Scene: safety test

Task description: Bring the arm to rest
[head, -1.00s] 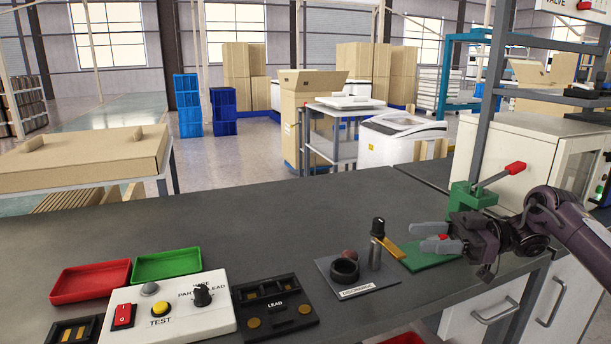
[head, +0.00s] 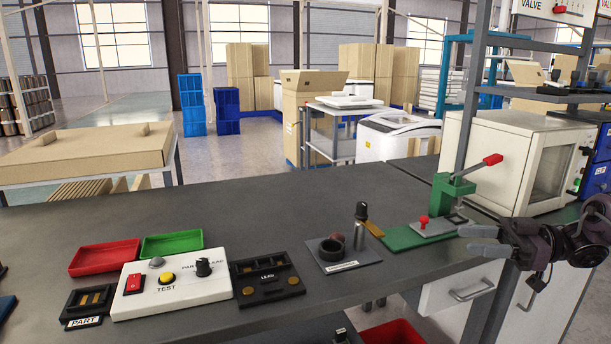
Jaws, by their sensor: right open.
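My right gripper (head: 480,241) is at the right of the head view, its two grey fingers pointing left and apart, with nothing between them. It is over the right front edge of the grey workbench (head: 330,210), in front of the green clamp fixture (head: 425,232) with its red-tipped lever. In the picture the upper finger lies close to the fixture's plate; I cannot tell whether they touch. My left gripper is not in the view.
A white test box (head: 175,285), a black LEAD block (head: 268,281) and a discharge plate (head: 342,252) with a black ring and upright post stand on the bench. Red (head: 105,256) and green (head: 172,244) trays lie left. A white cabinet (head: 515,155) stands behind the gripper.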

